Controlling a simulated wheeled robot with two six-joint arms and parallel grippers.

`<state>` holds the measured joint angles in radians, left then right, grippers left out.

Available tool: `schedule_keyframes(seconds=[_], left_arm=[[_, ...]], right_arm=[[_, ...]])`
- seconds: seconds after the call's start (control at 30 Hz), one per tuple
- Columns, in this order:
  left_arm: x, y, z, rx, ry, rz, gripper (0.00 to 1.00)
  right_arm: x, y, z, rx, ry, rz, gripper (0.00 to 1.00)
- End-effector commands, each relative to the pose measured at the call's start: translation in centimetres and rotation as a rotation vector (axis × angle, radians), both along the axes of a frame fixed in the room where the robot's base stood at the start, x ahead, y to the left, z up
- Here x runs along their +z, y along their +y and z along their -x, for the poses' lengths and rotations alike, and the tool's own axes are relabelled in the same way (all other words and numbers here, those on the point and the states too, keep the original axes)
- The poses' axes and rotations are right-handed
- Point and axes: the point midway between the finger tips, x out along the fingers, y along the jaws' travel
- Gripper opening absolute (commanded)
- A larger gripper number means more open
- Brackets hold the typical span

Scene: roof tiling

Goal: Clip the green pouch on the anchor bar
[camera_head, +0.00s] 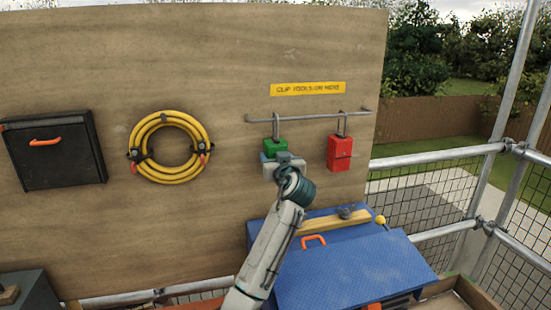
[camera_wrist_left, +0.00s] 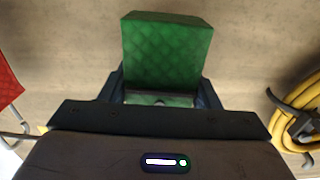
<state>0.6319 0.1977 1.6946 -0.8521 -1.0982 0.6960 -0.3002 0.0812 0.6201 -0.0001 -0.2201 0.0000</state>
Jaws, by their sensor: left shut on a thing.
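The green pouch (camera_head: 269,147) is upright just under the left part of the anchor bar (camera_head: 308,117) on the wooden board. Its grey hook (camera_head: 276,124) reaches up to the bar; I cannot tell whether it is seated around the bar or only in front of it. My left gripper (camera_head: 281,160) is shut on the lower part of the pouch. In the left wrist view the green pouch (camera_wrist_left: 165,50) stands between the fingers of the left gripper (camera_wrist_left: 160,97). My right gripper is not in view.
A red pouch (camera_head: 340,153) hangs from the bar to the right. A yellow label (camera_head: 308,88) is above the bar. A yellow hose coil (camera_head: 146,125) and a black case (camera_head: 55,160) are on the board at left. A blue box (camera_head: 350,275) stands below.

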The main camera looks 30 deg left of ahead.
Motion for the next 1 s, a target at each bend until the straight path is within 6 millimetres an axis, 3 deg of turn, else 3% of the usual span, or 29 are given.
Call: schedule_keyframes(seconds=[0.3,0.33,0.43,0.83,1.0], left_arm=[[-0.1,0.0,0.0,0.000,-0.002,-0.001,0.21],[-0.1,0.0,0.0,0.000,-0.002,-0.001,0.62],[-0.1,0.0,0.0,0.000,-0.002,-0.001,0.82],[-0.3,-0.1,0.0,0.000,0.001,0.001,0.82],[-0.7,-2.4,2.0,-0.003,-0.002,0.003,0.82]], right_arm=[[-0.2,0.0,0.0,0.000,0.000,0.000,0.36],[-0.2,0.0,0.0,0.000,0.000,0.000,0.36],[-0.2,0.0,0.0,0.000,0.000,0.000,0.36],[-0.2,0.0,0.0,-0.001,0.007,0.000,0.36],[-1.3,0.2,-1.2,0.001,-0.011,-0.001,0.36]])
